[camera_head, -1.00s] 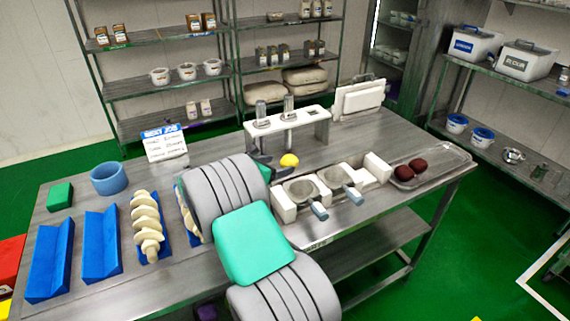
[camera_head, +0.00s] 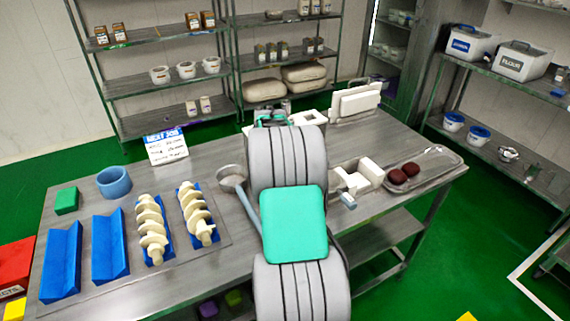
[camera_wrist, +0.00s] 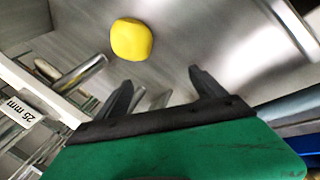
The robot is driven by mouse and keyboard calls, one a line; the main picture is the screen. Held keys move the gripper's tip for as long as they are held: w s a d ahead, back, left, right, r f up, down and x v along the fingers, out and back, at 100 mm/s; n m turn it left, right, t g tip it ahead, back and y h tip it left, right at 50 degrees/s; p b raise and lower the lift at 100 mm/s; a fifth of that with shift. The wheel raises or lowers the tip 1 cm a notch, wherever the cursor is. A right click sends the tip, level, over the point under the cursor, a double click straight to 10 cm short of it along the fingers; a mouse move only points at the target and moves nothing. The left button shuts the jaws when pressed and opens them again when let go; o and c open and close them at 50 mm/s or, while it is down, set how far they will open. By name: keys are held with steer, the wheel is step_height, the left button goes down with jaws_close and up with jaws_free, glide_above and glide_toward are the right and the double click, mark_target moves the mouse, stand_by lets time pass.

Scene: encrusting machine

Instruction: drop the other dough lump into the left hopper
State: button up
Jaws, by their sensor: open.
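A rounded yellow dough lump (camera_wrist: 131,39) lies on a bare metal surface in the wrist view, beyond my fingertips and a little left of their middle. My gripper (camera_wrist: 160,76) is open; its two dark fingers are apart with no lump between them. In the head view my arm covers the lump. There my gripper's green body shows near the white stand (camera_head: 309,119), and its fingertips cannot be made out. I cannot clearly identify the left hopper; the middle of the machine is behind my arm.
Metal posts (camera_wrist: 80,75) and a "25 mm" label stand left of my fingers. A round metal pan (camera_head: 232,173) lies left of my arm. Blue cradles with cream screws (camera_head: 152,228) stand at left.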

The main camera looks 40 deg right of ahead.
steer(key=s+d+m, duration=0.1)
steer(key=s+d+r+m+y, duration=0.1)
steer(key=d, duration=0.1)
steer(key=s+d+r+m+t+y, duration=0.1)
steer(key=shift+s+d, duration=0.15)
steer(key=shift+d, duration=0.25)
steer(key=s, duration=0.1)
steer(key=s+d+r+m+y, duration=0.1)
steer(key=s+d+r+m+t, duration=0.1)
steer(key=shift+s+y, duration=0.3)
steer(key=shift+s, duration=0.1)
steer(key=shift+s+r, duration=0.15)
steer(key=shift+s, duration=0.1)
steer(key=p+x, duration=0.1)
steer(key=x, duration=0.6)
steer(key=shift+w+f, duration=0.3)
steer(key=shift+r, duration=0.15)
steer(key=c, duration=1.7)
